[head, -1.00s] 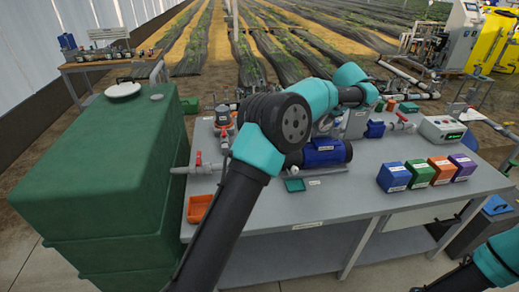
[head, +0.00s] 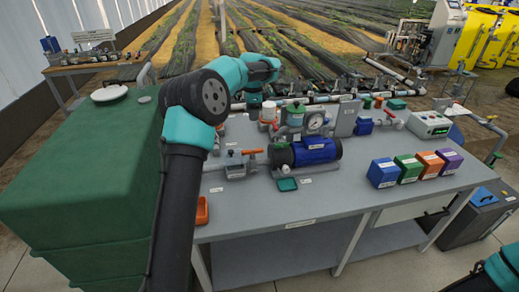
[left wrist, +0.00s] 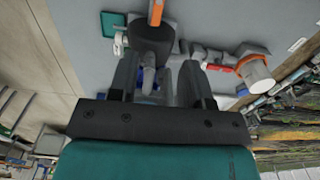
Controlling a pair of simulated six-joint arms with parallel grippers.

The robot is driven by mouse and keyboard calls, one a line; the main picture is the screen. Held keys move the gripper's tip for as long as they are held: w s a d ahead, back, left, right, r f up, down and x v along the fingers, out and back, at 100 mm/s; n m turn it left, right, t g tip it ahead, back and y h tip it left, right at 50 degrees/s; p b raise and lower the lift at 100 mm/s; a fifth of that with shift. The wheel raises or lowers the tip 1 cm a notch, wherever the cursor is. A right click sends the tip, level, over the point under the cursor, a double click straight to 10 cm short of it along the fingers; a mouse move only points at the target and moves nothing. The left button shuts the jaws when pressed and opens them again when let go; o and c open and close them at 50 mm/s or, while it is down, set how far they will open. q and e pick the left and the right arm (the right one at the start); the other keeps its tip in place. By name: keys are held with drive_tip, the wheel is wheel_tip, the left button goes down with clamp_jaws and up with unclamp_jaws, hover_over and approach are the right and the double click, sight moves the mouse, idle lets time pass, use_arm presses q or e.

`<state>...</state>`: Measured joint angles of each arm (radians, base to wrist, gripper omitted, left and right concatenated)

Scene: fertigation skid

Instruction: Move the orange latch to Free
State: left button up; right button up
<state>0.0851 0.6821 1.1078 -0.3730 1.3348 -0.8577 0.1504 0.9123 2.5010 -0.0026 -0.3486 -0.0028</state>
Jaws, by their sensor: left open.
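An orange latch handle (head: 252,151) sits on top of a small grey valve body (head: 236,168) on the bench, left of the blue pump motor (head: 315,150). In the left wrist view an orange bar (left wrist: 155,12), which looks like this handle, shows at the top edge beyond the fingers. My left gripper (left wrist: 157,82) is open, with its two dark fingers apart and nothing clearly held between them. In the head view its arm reaches over the back left of the bench, and its fingertips cannot be made out. My right gripper is out of view; only part of my right arm shows.
Blue (head: 382,173), green, orange and purple boxes stand at the right. A gauge (head: 315,121) and piping line the back. A green tank (head: 80,190) stands left. The bench front is mostly clear.

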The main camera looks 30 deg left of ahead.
sight(253, 150)
use_arm(q)
drive_tip(key=shift+s+a+f, duration=0.1)
drive_tip(key=shift+s+a, duration=0.05)
drive_tip(key=shift+a, duration=0.05)
wheel_tip(253, 150, down, 17)
drive_tip(key=shift+f, duration=0.2)
idle(0.8)
clamp_jaws()
idle(0.3)
